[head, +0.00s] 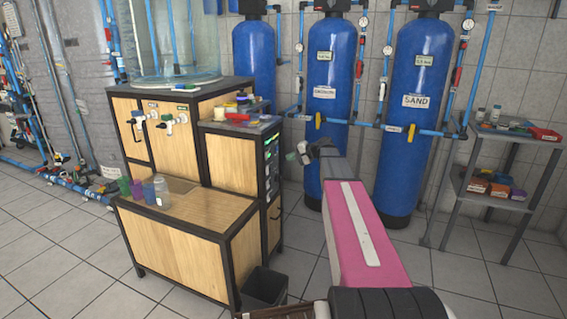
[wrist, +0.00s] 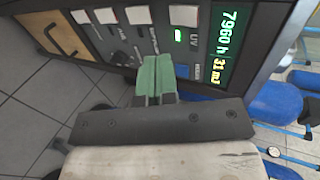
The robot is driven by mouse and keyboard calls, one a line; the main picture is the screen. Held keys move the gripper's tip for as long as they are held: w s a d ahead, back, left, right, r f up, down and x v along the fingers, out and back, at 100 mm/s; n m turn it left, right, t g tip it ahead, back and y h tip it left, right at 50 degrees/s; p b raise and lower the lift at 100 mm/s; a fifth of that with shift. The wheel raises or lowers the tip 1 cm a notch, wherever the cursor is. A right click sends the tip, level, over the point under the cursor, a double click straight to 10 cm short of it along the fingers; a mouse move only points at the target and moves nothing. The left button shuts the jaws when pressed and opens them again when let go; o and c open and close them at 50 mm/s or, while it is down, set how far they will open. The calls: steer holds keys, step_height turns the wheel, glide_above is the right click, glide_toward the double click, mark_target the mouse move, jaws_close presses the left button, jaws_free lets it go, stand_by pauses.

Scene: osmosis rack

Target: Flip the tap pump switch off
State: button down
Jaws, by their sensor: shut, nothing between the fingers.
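The control panel (wrist: 215,12) is a dark upright face on the wooden cabinet. In the wrist view it carries a row of white squares (wrist: 138,15), with small dark and grey parts near them. One square sits by the letters "UV", near a lit green light (wrist: 178,35). I cannot read which control is the tap pump switch, nor its position. My gripper (wrist: 157,58) has green fingertips pressed together, empty, in front of the panel. Contact is unclear, and the fingers hide part of the panel. In the head view my gripper (head: 296,156) is just right of the panel (head: 270,158).
A lit display (wrist: 224,45) reads "7960 h" and "31 mJ". Blue tanks (head: 328,75) with pipes and yellow valves stand behind. A lower wooden cabinet (head: 180,250) holds cups and a jar. A dark bin (head: 264,288) stands on the floor, and a shelf (head: 520,140) is at right.

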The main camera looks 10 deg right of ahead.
steer(key=shift+v, duration=0.85)
steer(key=shift+a+r, duration=0.1)
steer(key=shift+r, duration=0.05)
steer(key=s+a+f+n+g+h, duration=0.1)
steer(key=s+a+f+g+h, duration=0.15)
steer(key=s+f, duration=0.45)
steer(key=s+a+f+n+g+h, duration=0.1)
steer(key=s+a+f+n, duration=0.1)
steer(key=s+a+f, duration=0.35)
steer(key=s+f+n+g+h, duration=0.2)
steer(key=s+f, duration=0.3)
steer(key=s, duration=0.5)
steer(key=s+d+f+n+g+h, duration=0.1)
steer(key=s+f+h, duration=0.4)
steer(key=s, duration=0.5)
steer(key=shift+s+f+n+g, duration=0.3)
steer(key=shift+f+n+g, duration=0.05)
steer(key=shift+n, duration=0.05)
steer(key=shift+w+d, duration=0.1)
